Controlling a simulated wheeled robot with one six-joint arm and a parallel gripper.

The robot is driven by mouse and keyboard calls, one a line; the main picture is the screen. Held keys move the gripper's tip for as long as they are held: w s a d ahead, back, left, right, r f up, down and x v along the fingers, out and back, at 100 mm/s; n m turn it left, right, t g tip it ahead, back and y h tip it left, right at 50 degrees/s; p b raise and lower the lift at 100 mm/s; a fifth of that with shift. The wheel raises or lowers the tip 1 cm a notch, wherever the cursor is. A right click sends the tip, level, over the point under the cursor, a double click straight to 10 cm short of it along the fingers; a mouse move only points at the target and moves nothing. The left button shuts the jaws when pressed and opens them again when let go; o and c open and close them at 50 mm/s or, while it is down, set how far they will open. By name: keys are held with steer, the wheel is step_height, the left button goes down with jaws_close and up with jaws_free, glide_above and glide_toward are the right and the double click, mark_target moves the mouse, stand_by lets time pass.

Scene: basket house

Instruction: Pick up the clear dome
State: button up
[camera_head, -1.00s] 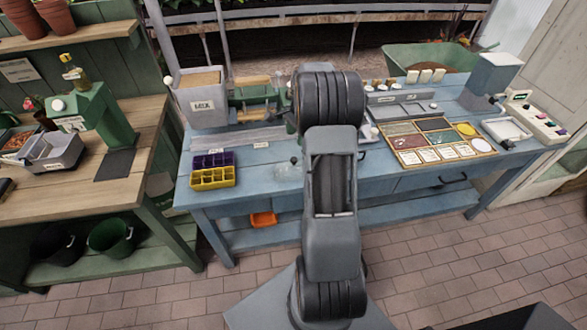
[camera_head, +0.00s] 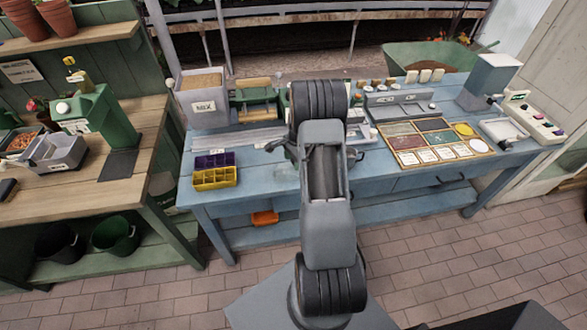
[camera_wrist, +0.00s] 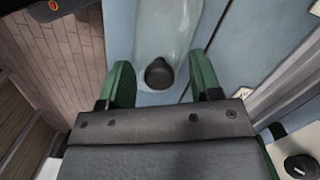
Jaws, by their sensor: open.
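The clear dome (camera_wrist: 165,32) is see-through with a dark round knob (camera_wrist: 160,73) on top. In the wrist view it sits on the blue bench top, with its knob between the two green fingers of my gripper (camera_wrist: 161,66). The fingers are open, with a gap on each side of the knob. In the head view the dome (camera_head: 286,172) is faint on the blue bench, right of the yellow tray and partly hidden by my arm. Part of my gripper shows just above it; its fingertips are hard to make out there.
The blue bench (camera_head: 375,187) holds a purple tray (camera_head: 213,160) and a yellow tray (camera_head: 215,179) left of the dome. A grey MIX bin (camera_head: 203,104) stands behind them. A sectioned wooden board (camera_head: 431,140) lies to the right. Bare bench surrounds the dome's front.

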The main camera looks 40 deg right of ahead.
steer(key=shift+f, duration=0.15)
jaws_close()
stand_by(0.4)
